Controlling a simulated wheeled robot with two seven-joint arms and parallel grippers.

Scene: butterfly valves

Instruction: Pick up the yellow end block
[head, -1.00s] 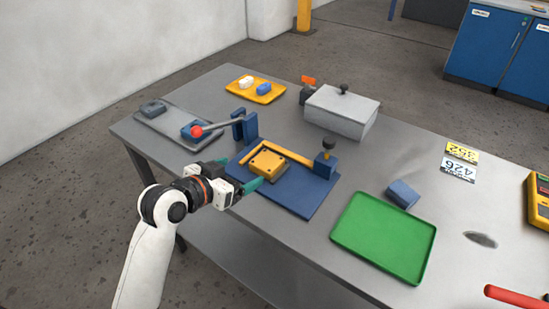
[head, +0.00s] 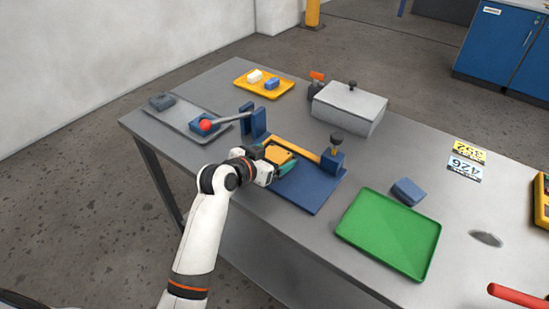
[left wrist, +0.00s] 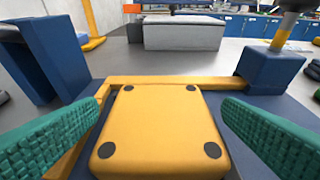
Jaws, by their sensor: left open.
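The yellow end block (left wrist: 160,130) has a dark dot near each top corner and sits on the blue fixture plate (head: 311,189), inside a yellow angle stop (left wrist: 192,81). In the left wrist view it lies between the two green fingers of my left gripper (left wrist: 160,135), with a gap on each side. In the head view the left gripper (head: 270,165) hides part of the block (head: 278,154). The gripper is open and empty. My right gripper is not in view.
A blue post with a dark knob (head: 333,158) stands at the plate's right corner. A blue upright bracket (head: 253,120) and red-ball lever (head: 206,125) are to the left. A green tray (head: 388,233), blue block (head: 407,191) and grey lidded box (head: 348,108) lie to the right and behind.

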